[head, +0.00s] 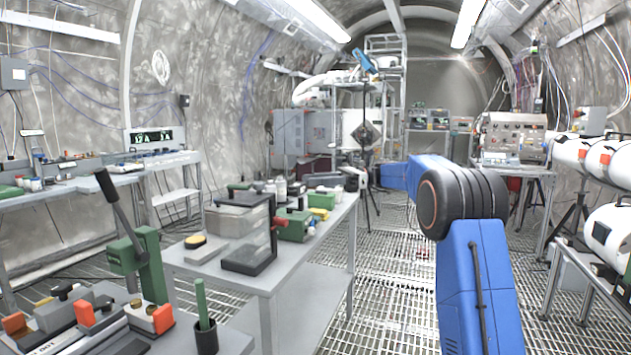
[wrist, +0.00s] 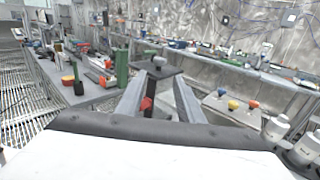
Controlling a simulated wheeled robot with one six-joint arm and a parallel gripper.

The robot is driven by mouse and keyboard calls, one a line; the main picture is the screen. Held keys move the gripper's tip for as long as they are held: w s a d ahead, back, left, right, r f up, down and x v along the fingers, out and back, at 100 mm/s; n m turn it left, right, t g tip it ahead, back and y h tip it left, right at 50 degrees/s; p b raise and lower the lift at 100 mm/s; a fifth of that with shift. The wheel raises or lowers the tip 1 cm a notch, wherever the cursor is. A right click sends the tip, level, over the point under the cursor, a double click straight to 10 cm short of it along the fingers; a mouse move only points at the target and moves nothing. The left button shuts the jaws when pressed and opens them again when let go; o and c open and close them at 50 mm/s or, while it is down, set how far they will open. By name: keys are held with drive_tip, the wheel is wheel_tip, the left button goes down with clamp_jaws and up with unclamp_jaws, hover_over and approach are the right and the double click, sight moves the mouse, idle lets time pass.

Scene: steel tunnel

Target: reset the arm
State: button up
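My blue arm (head: 478,285) rises at the right of the head view and bends left at a dark round joint. Its far end, with my gripper (head: 353,178), shows small near the far end of the grey table. In the wrist view my gripper (wrist: 157,82) has its two grey fingers apart, so it is open. A dark box-like thing (wrist: 155,70) and a red part show between and beyond the fingers. I see nothing clearly held.
The grey table (head: 300,262) carries a clear-walled container (head: 246,235) and green boxes (head: 294,226). A lever device (head: 130,255) stands at the near left. White cylinders (head: 612,232) line the right side. The grated floor (head: 390,290) is open between.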

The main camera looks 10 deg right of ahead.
drive_tip(key=shift+d, duration=0.2)
drive_tip(key=s+a+f+n+t+h, duration=0.1)
drive_tip(key=s+a+f+n+h, duration=0.15)
drive_tip(key=s, duration=0.65)
drive_tip(key=s+a+f+n+t+h, duration=0.1)
drive_tip(key=s+f+h, duration=0.2)
drive_tip(key=s, duration=0.5)
drive_tip(key=s+a+f+n+h, duration=0.1)
drive_tip(key=s+f+n+h, duration=0.15)
drive_tip(key=s, duration=0.65)
drive_tip(key=s+d+f+n+t+h, duration=0.2)
drive_tip(key=s+d+f+n+h, duration=0.3)
drive_tip(key=s+f, duration=0.5)
drive_tip(key=s+d+f+n+t+h, duration=0.2)
drive_tip(key=s+d+f+n+h, duration=0.3)
drive_tip(key=s+f, duration=0.5)
drive_tip(key=s+d+n, duration=0.1)
drive_tip(key=s+d, duration=0.1)
drive_tip(key=s, duration=0.4)
